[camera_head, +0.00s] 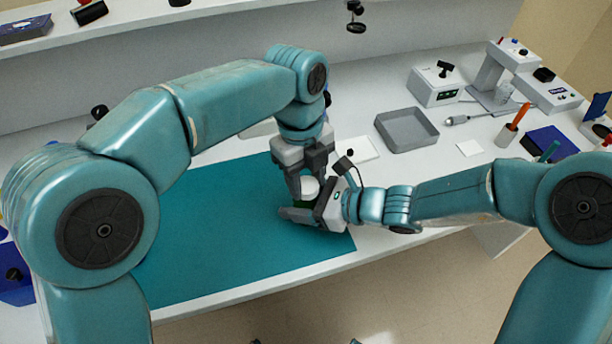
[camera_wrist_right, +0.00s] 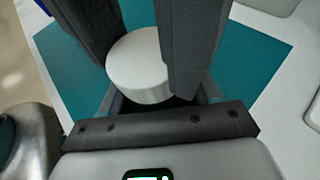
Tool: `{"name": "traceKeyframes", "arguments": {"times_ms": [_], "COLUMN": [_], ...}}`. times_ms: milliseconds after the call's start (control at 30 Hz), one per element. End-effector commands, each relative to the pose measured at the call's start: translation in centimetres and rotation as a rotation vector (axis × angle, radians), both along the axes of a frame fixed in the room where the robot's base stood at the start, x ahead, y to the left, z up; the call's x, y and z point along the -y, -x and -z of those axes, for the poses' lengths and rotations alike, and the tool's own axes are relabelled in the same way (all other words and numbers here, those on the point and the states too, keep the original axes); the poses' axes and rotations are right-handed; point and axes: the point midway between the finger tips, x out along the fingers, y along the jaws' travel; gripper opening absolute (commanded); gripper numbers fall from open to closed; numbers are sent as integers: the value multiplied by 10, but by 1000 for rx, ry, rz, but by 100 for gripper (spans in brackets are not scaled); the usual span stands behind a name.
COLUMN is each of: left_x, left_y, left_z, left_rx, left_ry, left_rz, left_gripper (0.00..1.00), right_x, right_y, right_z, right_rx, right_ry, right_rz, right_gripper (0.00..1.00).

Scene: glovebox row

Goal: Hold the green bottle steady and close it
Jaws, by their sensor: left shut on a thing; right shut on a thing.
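The green bottle (camera_head: 303,204) is upright near the right edge of the teal mat, mostly hidden by my grippers; only a small green patch shows. A round white cap (camera_head: 310,186) sits at its top; it also shows in the right wrist view (camera_wrist_right: 139,68). My left gripper (camera_head: 307,182) points down from above, with its dark fingers on both sides of the cap, shut on it. My right gripper (camera_head: 304,212) reaches in from the right, low down, and is shut on the bottle. I cannot tell whether the cap is fully seated on the bottle.
The teal mat (camera_head: 215,235) is clear to the left. A grey tray (camera_head: 407,130) stands behind to the right. A white box device (camera_head: 435,86), a pen holder (camera_head: 506,134) and a microscope-like instrument (camera_head: 497,70) stand farther right. The bench's front edge is close to the bottle.

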Motion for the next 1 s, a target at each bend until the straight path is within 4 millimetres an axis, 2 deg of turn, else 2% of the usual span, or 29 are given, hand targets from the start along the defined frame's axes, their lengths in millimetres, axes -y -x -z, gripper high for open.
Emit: {"name": "traceKeyframes", "arguments": {"times_ms": [100,333,367,433,733,1000], "left_x": [0,0,0,0,0,1], "left_y": [0,0,0,0,0,-1], "left_z": [0,-1,-1,-1,-3,-38], "left_rx": [0,0,1,1,2,4], "left_ry": [0,0,1,1,1,2], "left_rz": [52,53,53,52,52,51], "left_gripper": [16,16,47,70,70,70], "right_x": [0,0,0,0,0,0], "right_y": [0,0,0,0,0,0], "right_z": [0,0,0,0,0,0], "right_rx": [0,-1,-1,-1,0,0], "right_ry": [1,1,1,1,0,0], "right_rz": [0,0,0,0,-1,-1], "right_gripper": [0,0,0,0,0,0]}}
